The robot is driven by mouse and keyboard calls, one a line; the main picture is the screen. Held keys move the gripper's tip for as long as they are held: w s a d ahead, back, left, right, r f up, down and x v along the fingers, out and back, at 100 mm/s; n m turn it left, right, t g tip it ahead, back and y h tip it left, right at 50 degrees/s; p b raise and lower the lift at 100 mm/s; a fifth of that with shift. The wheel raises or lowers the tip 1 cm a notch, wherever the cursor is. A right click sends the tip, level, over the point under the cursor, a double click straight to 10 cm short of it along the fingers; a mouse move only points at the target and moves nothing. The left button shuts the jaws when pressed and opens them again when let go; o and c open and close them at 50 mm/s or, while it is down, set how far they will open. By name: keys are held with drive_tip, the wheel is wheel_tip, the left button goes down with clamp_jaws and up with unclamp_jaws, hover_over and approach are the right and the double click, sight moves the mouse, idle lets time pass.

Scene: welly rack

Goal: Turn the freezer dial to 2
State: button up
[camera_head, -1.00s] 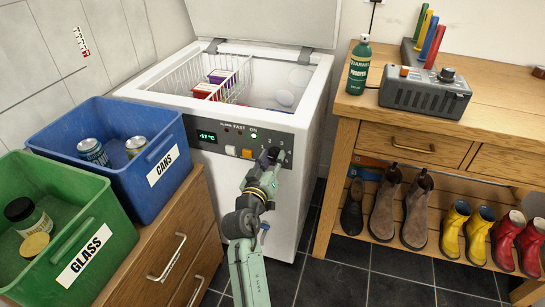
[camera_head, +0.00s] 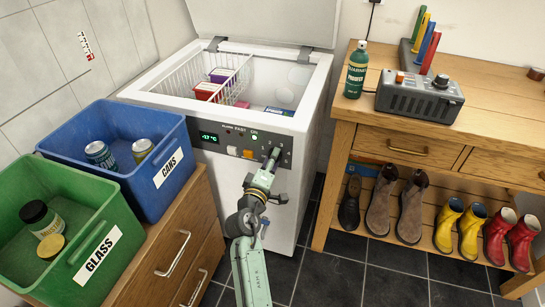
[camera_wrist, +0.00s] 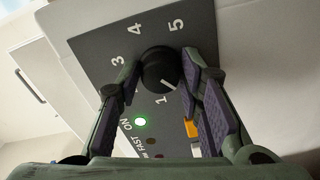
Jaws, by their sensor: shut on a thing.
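The freezer dial (camera_wrist: 158,70) is a round black knob on the dark control panel (camera_wrist: 95,45) of the white chest freezer (camera_head: 305,150). In the wrist view, 1, 3, 4 and 5 are readable around it; no 2 shows, and my left finger covers part of the scale. A pale mark on the dial points to the lower right, to the right of the 1. My gripper (camera_wrist: 155,82) is shut on the dial, one finger on each side. In the head view my gripper (camera_head: 271,160) is at the panel's right end and largely hides the dial.
The freezer lid (camera_head: 265,20) stands open. A green light (camera_wrist: 140,122) glows at ON, near an orange switch (camera_wrist: 192,128). A blue cans crate (camera_head: 60,145) and a green glass crate (camera_head: 110,215) stand left. A wooden bench (camera_head: 345,115) stands right.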

drive_tip(key=shift+a+n, duration=0.1)
drive_tip(key=shift+n, duration=0.4)
drive_tip(key=o, duration=1.2)
drive_tip(key=v, duration=1.2)
